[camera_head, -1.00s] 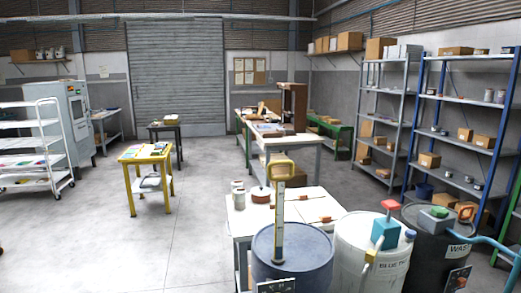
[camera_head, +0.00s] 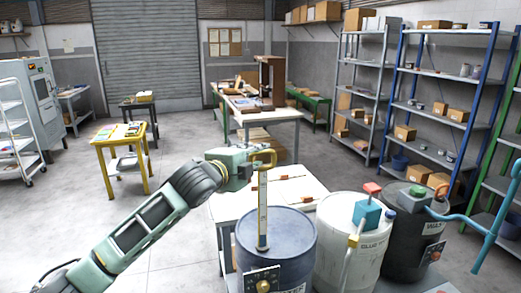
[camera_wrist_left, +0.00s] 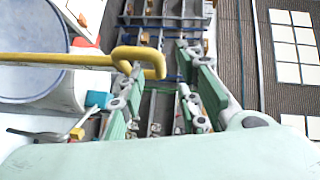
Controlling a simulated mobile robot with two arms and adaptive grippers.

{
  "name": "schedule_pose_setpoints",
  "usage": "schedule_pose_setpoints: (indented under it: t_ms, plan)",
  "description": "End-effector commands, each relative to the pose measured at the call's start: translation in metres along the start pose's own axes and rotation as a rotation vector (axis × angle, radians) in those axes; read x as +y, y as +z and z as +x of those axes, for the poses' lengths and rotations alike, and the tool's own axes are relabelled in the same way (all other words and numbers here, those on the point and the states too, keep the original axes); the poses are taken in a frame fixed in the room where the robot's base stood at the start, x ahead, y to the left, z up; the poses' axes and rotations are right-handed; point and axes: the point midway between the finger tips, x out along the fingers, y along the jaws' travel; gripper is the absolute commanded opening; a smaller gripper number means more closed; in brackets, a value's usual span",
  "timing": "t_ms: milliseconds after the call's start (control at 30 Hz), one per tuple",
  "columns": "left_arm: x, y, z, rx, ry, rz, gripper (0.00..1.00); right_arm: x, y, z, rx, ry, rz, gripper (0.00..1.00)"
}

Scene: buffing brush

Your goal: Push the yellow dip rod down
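The yellow dip rod (camera_head: 262,212) stands upright out of the top of the dark blue drum (camera_head: 251,270), with a long length showing and a hooked handle at its top. My left gripper (camera_head: 247,168) is at the handle's height, just left of it in the head view. In the left wrist view the gripper (camera_wrist_left: 160,88) has its two green fingers spread apart. The hooked end of the rod (camera_wrist_left: 137,52) lies by the tip of the left-hand finger there. I cannot tell whether they touch. My right gripper is not in view.
A white drum (camera_head: 338,262) and a black drum (camera_head: 398,250) stand right of the blue one. A white-topped table (camera_head: 297,184) is behind the drums. A blue pipe (camera_head: 483,243) curves at the far right. Open floor (camera_head: 100,235) lies to the left.

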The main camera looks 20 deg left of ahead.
Motion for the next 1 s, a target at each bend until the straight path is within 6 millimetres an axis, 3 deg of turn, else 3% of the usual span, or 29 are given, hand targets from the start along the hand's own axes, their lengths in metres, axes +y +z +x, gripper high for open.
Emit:
schedule_pose_setpoints:
  t_ms: [300, 733, 1000]
  plan:
    - [-0.002, 0.000, 0.038, 0.000, 0.000, -0.002, 0.31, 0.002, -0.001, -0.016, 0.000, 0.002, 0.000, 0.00]
    - [0.000, 0.000, 0.046, 0.000, -0.001, -0.001, 0.31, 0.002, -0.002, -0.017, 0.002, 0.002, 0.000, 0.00]
    - [0.000, 0.000, 0.046, 0.000, 0.000, -0.001, 0.07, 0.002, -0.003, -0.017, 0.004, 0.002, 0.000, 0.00]
